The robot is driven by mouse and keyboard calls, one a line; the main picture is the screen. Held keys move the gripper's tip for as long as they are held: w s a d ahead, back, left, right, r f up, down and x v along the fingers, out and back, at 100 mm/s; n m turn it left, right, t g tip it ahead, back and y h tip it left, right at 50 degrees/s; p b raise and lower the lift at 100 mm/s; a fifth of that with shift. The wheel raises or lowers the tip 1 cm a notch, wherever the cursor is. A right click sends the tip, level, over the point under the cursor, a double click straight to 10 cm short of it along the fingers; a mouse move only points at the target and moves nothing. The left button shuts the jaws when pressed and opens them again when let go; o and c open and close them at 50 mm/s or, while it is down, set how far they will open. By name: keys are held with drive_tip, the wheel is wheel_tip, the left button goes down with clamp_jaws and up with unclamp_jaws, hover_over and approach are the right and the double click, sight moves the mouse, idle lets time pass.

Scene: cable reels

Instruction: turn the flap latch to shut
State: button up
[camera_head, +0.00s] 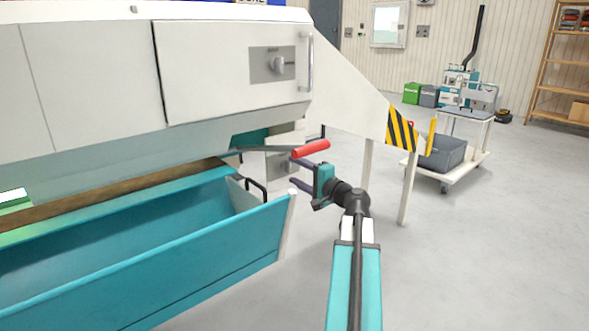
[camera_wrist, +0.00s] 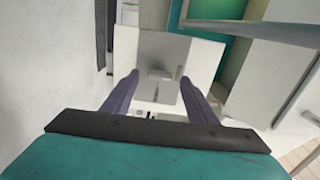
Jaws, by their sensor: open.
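A small white panel with a grey latch (camera_wrist: 160,73) shows in the wrist view, ahead of my gripper (camera_wrist: 159,79) and between its two dark fingers. The fingers look open and empty; I cannot tell whether they touch the latch. In the head view my gripper (camera_head: 292,172) points left at this panel (camera_head: 279,165) under the machine's end, and the fingers partly hide it. Another grey knob on a grey plate (camera_head: 277,65) is on the large white door above, away from my gripper. I cannot tell the latch's exact turn angle.
A lever with a red handle (camera_head: 311,148) sticks out just above my gripper. A teal trough (camera_head: 150,265) with a black handle lies at left. A striped guard (camera_head: 401,128) and white legs stand at right.

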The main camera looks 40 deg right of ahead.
drive_tip(key=s+p, duration=0.2)
drive_tip(key=s, duration=0.9)
drive_tip(key=shift+s+a+p, duration=0.2)
drive_tip(key=shift+a+p, duration=0.1)
drive_tip(key=shift+a, duration=0.15)
drive_tip(key=shift+w+f+p, duration=0.1)
drive_tip(key=shift+p, duration=0.4)
